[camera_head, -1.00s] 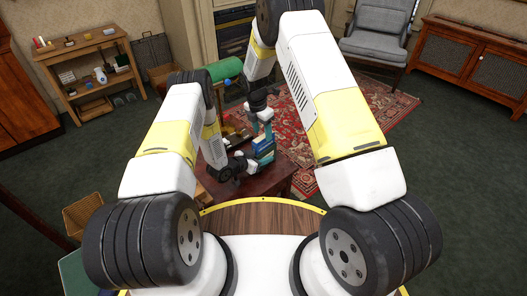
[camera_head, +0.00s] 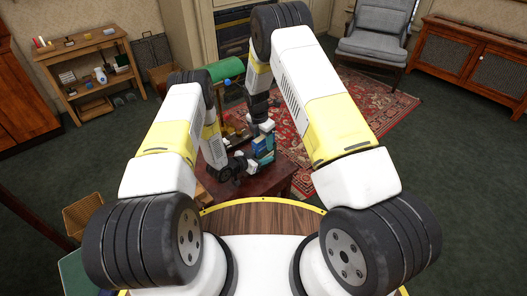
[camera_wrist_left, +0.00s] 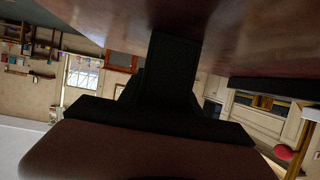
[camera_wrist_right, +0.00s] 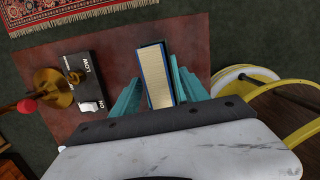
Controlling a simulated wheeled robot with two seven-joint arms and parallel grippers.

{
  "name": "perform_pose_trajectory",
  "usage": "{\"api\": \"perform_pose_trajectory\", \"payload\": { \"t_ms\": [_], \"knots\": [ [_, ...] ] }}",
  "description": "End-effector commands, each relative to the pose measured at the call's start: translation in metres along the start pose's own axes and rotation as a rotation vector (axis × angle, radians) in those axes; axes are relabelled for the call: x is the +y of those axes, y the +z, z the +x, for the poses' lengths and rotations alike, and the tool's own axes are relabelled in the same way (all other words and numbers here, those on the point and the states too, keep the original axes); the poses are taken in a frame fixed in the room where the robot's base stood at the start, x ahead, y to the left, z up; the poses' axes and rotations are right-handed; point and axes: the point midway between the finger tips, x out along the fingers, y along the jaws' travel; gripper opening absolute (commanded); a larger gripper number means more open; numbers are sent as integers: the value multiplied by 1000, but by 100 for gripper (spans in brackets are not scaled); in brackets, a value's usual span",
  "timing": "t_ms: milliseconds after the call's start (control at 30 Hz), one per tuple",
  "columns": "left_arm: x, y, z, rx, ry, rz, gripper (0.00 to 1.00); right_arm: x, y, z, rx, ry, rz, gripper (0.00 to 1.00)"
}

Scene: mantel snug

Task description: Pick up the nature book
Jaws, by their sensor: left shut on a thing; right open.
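The nature book (camera_wrist_right: 156,78) stands upright on edge, blue cover and pale page edges facing up, between the teal fingers of my right gripper (camera_wrist_right: 157,88) in the right wrist view. That gripper is open around it, one finger on each side. In the head view the book (camera_head: 260,157) is partly hidden by the fingers of my right gripper (camera_head: 268,143). The left wrist view is mostly dark shapes close to the lens; the book's title cannot be read.
The red-brown table (camera_wrist_right: 60,55) carries a dark box (camera_wrist_right: 88,85) marked LOW and ON and a brass item (camera_wrist_right: 52,88) with a red knob, both beside the book. A patterned rug (camera_head: 380,105) lies beyond.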

Motion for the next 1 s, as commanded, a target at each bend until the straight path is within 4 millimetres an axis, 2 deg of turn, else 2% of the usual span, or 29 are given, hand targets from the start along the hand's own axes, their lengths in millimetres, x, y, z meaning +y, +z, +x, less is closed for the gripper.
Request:
{"api": "perform_pose_trajectory", "payload": {
  "t_ms": [367, 467, 633, 667, 1000],
  "knots": [
    [0, -1, 0, 2, 0, 0, 0, 0, 0, 2, 0, 0, 0, 53],
    [0, -1, 0, 2, 0, 0, 0, 0, 0, 2, 0, 0, 0, 37],
    [0, -1, 0, 2, 0, 0, 0, 0, 0, 2, 0, 0, 0, 4],
    [0, -1, 0, 2, 0, 0, 0, 0, 0, 2, 0, 0, 0, 0],
    [0, -1, 0, 1, 0, 0, 0, 0, 0, 2, 0, 0, 0, 0]
  ]
}}
